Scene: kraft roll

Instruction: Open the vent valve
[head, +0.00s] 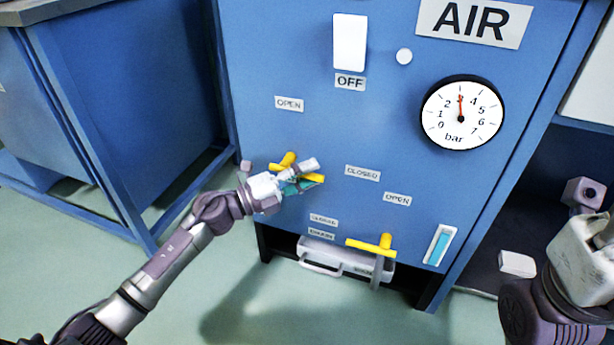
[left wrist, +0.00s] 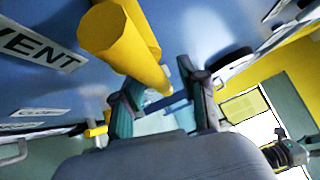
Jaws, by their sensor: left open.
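The vent valve (head: 288,160) is the upper left yellow valve on the blue panel. Its lever lies almost level, with its right end towards the CLOSED label (head: 362,173); the OPEN label (head: 289,103) is above it. My left gripper (head: 304,180) is at the right part of this lever and partly hides it. In the left wrist view, the yellow valve (left wrist: 118,38) is large and close, beside the VENT label (left wrist: 38,45). The two teal fingers (left wrist: 165,105) are apart, with the lever's end near the gap. I cannot tell whether they touch it. My right gripper's fingers do not show.
A second yellow valve (head: 378,245) is lower right, near the drain label (head: 321,234). A pressure gauge (head: 462,113) and a white switch (head: 350,42) marked OFF are above. A handled drawer or tray (head: 345,258) is below. A blue cabinet (head: 120,100) stands at left.

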